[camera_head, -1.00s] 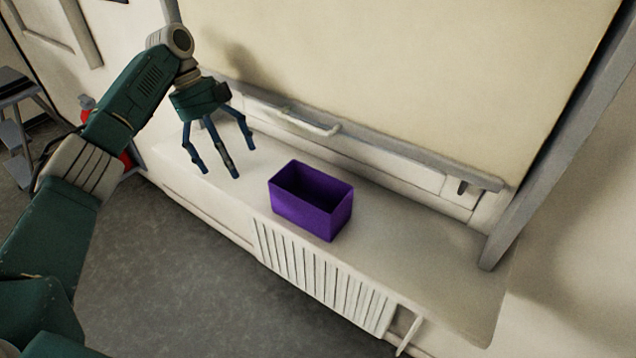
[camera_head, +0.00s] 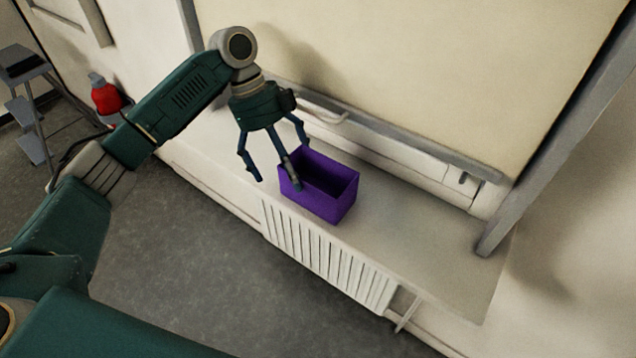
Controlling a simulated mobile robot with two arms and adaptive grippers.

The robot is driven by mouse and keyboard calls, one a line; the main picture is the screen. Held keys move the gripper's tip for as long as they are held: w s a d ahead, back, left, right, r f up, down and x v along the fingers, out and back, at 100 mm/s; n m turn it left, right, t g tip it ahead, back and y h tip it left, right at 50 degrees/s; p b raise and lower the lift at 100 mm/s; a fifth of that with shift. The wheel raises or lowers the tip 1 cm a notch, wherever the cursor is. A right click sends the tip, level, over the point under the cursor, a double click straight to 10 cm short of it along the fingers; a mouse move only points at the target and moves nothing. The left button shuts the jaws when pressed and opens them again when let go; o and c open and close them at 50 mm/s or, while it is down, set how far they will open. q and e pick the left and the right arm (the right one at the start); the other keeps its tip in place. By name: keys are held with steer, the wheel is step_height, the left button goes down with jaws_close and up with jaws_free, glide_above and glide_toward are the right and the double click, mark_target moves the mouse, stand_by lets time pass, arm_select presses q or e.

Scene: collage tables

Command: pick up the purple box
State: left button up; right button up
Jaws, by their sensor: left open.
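The purple box (camera_head: 325,189) is an open-topped, empty-looking box standing upright on the white window sill (camera_head: 420,245). My left gripper (camera_head: 277,165) points down at the box's left end, its fingers spread open. One finger overlaps the box's left corner in the picture, and another shows near its back left edge. I cannot tell whether any finger touches the box. Nothing is held between the fingers. My right gripper is not in view.
A window frame with a pale blind (camera_head: 420,80) and a white handle (camera_head: 322,112) rises behind the sill. A slatted radiator (camera_head: 325,258) hangs below it. The sill right of the box is clear. A red object (camera_head: 105,97) and a step ladder (camera_head: 30,105) stand at far left.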

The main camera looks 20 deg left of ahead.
mark_target(309, 186)
arm_select(q)
steer(key=d, duration=0.1)
steer(key=s+d+p, duration=0.1)
steer(key=d, duration=0.1)
steer(key=s+d+p, duration=0.1)
steer(key=d, duration=0.1)
steer(key=shift+d+f, duration=0.1)
steer(key=shift+d, duration=0.15)
steer(key=shift+s+d+f, duration=0.1)
steer(key=shift+f, duration=0.4)
steer(key=c, duration=0.9)
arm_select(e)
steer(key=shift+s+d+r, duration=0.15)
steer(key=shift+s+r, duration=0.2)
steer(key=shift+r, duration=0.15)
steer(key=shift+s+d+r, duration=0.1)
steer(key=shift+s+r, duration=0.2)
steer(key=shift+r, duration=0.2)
